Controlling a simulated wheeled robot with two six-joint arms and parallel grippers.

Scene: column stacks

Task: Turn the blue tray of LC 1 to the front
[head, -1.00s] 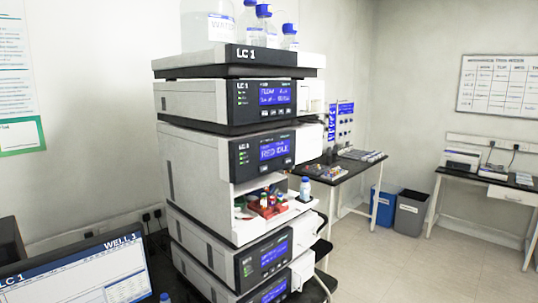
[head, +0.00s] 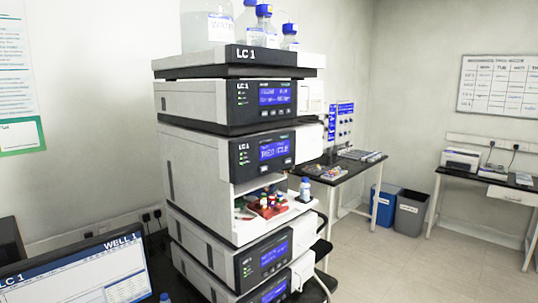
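The LC 1 stack (head: 238,160) stands in the centre of the head view. Its sampler module, with a display that seems to read RED IDLE (head: 274,149), has an open bay below the display. Inside the bay a red tray (head: 268,210) with small coloured vials faces the front. Small blue and green spots show among the vials, but I cannot make out a blue tray; the rear of the bay is hidden. A small blue-capped bottle (head: 305,189) stands at the bay's right front edge. Neither of my grippers is in view.
Blue-capped bottles (head: 264,27) stand on top of the stack. A monitor (head: 84,273) labelled LC 1 and WELL 1 is at lower left. A side table (head: 352,168) and blue and grey bins (head: 410,215) are behind on the right. The floor at right is clear.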

